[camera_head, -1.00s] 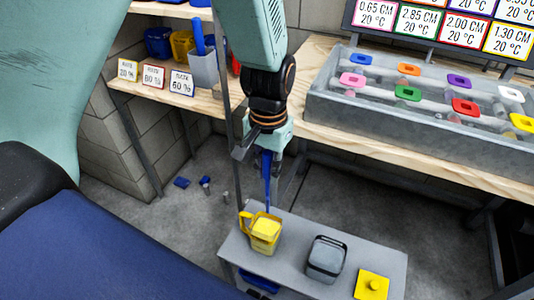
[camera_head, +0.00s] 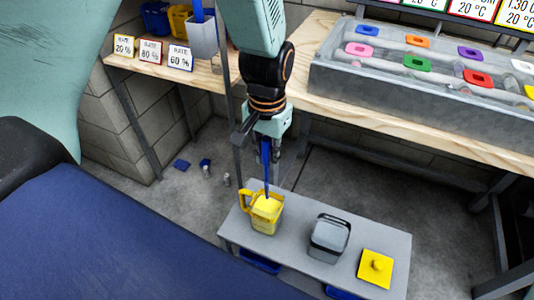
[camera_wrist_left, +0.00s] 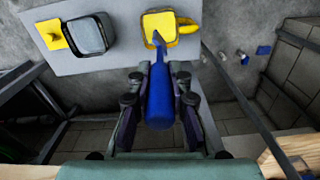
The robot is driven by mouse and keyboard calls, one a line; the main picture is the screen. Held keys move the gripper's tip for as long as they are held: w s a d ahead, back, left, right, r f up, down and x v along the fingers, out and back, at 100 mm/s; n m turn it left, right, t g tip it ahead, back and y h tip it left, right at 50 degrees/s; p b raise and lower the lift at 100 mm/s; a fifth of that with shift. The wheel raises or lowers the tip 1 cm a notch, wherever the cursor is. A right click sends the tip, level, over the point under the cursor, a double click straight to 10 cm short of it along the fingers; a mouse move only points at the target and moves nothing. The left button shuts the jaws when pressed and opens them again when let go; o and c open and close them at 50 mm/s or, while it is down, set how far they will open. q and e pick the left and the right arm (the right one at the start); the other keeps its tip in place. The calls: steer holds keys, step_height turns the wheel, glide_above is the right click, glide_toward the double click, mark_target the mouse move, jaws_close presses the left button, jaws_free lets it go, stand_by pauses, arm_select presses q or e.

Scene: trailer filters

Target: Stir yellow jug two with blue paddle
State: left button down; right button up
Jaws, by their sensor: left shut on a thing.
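My left gripper (camera_head: 268,148) is shut on the blue paddle (camera_head: 266,165) and holds it upright, pointing down, above the small grey table. The paddle's lower tip reaches the mouth of the yellow jug (camera_head: 264,220); I cannot tell how deep it goes. The jug stands upright on the table's left part, its handle to the left and yellow contents at the top. In the left wrist view the paddle (camera_wrist_left: 160,90) runs from between the fingers to the jug (camera_wrist_left: 170,27). My right gripper is not in view.
A grey container (camera_head: 329,238) and a yellow lid with a knob (camera_head: 375,268) share the small grey table (camera_head: 300,212) to the jug's right. A wooden bench (camera_head: 400,115) with a grey trough (camera_head: 400,95) stands behind. Small blue and grey pieces lie on the floor.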

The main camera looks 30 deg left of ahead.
mark_target(267, 187)
arm_select(q)
steer(key=shift+f+b, duration=2.4)
steer(key=shift+f, duration=3.5)
